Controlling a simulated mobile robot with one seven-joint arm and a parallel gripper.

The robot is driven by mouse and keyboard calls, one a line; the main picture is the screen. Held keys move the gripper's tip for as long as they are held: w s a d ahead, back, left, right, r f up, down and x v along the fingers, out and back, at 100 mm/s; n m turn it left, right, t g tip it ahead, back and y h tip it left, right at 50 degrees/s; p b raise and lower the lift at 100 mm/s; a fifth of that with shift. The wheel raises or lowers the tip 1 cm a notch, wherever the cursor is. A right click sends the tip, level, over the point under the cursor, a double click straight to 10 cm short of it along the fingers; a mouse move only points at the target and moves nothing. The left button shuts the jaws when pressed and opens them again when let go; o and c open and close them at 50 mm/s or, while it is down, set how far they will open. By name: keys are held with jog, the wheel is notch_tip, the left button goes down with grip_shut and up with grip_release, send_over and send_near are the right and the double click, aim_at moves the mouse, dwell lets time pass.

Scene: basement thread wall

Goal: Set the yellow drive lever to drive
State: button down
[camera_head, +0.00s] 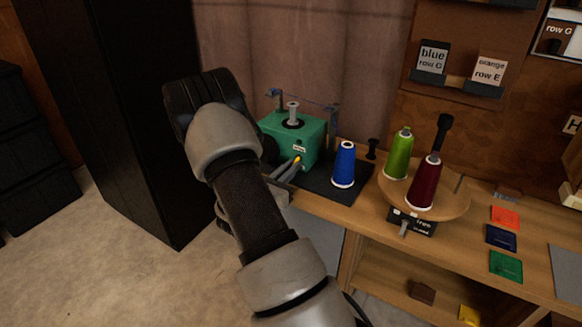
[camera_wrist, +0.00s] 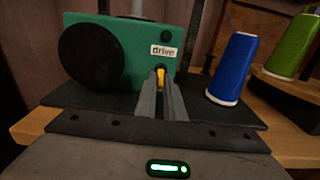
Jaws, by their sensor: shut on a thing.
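A green machine box (camera_head: 292,137) stands on a black mat on the bench; it also shows in the wrist view (camera_wrist: 125,45). A white label on its front reads "drive" in the wrist view. The yellow drive lever (camera_wrist: 160,73) sticks out of a slot below that label; its tip (camera_head: 297,160) shows in the head view. My gripper (camera_wrist: 161,84) is shut on the lever, a finger on either side. The fingers (camera_head: 291,168) hide most of the lever, so I cannot tell its exact setting.
A blue cone spool (camera_head: 344,164) stands on the mat right of the box. A round wooden turntable (camera_head: 450,200) holds green (camera_head: 399,154) and dark red (camera_head: 425,183) spools. Coloured squares lie farther right. A tall black cabinet (camera_head: 120,110) stands left.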

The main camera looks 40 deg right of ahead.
aim_at(297, 159)
notch_tip(297, 159, up, 2)
jog(key=y+p, duration=0.1)
jog(key=p, duration=0.2)
jog(key=g+y+p, duration=0.1)
jog(key=y+p, duration=0.1)
jog(key=p, duration=0.1)
jog(key=shift+r, duration=0.25)
jog(key=y+p, duration=0.1)
jog(key=p, duration=0.1)
jog(key=r+g+y+p, duration=0.1)
jog(key=y+p, duration=0.1)
jog(key=p, duration=0.1)
jog(key=y+p, duration=0.1)
jog(key=p, duration=0.2)
jog(key=shift+w+d+r+g+y, duration=0.1)
jog(key=shift+d+r+g+y, duration=0.2)
jog(key=shift+r+g, duration=0.1)
jog(key=shift+y+p, duration=0.4)
jog(key=shift+p, duration=0.85)
jog(key=shift+w+d+g+y+p, duration=0.1)
jog(key=shift+g+y+p, duration=0.2)
jog(key=shift+p, duration=0.25)
jog(key=shift+f, duration=0.2)
jog(key=c, duration=1.8)
grip_release()
jog(key=shift+c, duration=0.2)
jog(key=p+v, duration=0.2)
jog(key=v, duration=1.5)
jog(key=shift+r+p, duration=0.3)
